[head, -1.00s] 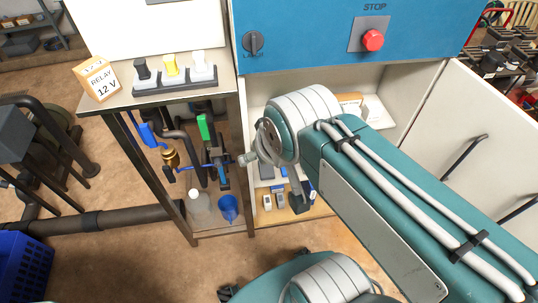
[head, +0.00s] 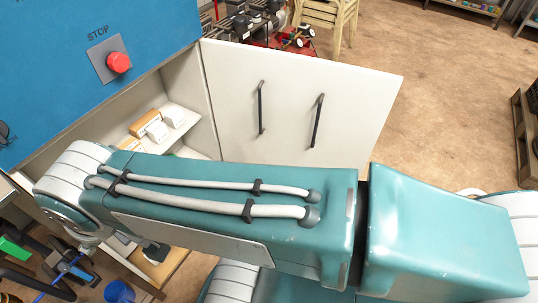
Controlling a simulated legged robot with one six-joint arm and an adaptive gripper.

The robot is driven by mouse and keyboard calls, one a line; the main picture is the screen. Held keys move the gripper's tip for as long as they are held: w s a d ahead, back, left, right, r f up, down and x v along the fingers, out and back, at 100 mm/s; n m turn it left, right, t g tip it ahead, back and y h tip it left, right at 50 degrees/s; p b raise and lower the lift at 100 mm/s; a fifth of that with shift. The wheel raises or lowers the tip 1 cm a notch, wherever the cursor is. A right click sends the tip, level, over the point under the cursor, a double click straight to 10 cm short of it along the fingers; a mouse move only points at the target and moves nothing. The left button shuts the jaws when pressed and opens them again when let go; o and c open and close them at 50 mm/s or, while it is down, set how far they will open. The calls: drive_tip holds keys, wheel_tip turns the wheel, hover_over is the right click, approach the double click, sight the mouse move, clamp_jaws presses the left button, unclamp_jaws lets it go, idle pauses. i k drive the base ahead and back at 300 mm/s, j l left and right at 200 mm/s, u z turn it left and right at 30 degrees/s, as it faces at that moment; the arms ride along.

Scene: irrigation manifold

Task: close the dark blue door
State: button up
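I see no dark blue door in the head view. A white door (head: 290,92) stands open at the right of a cabinet, swung out from the shelf opening. It has two dark bar handles (head: 262,106) on the face I see. The cabinet's upper front is a blue panel (head: 50,60). My arm lies across the cabinet opening and hides the door's lower edge.
A red STOP button (head: 118,62) sits on the blue panel. Small boxes (head: 157,130) lie on the cabinet shelf. A blue cup (head: 119,292) is at lower left. A wooden chair (head: 327,15) and red machinery stand behind the door.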

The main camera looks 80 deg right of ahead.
sight(271, 106)
drive_tip(key=k+l+u, duration=0.1)
drive_tip(key=k, duration=0.4)
drive_tip(key=k+l+u, duration=0.1)
drive_tip(key=k+l, duration=0.2)
drive_tip(key=k, duration=0.2)
drive_tip(key=k+l, duration=0.15)
drive_tip(key=k, duration=0.35)
drive_tip(key=k+l+u, duration=0.25)
drive_tip(key=k+l, duration=0.25)
drive_tip(key=l, duration=0.3)
drive_tip(key=k+l+u, duration=0.25)
drive_tip(key=k+l, duration=0.35)
drive_tip(key=l+u, duration=0.25)
drive_tip(key=l, duration=1.85)
drive_tip(key=k+j+z, duration=0.2)
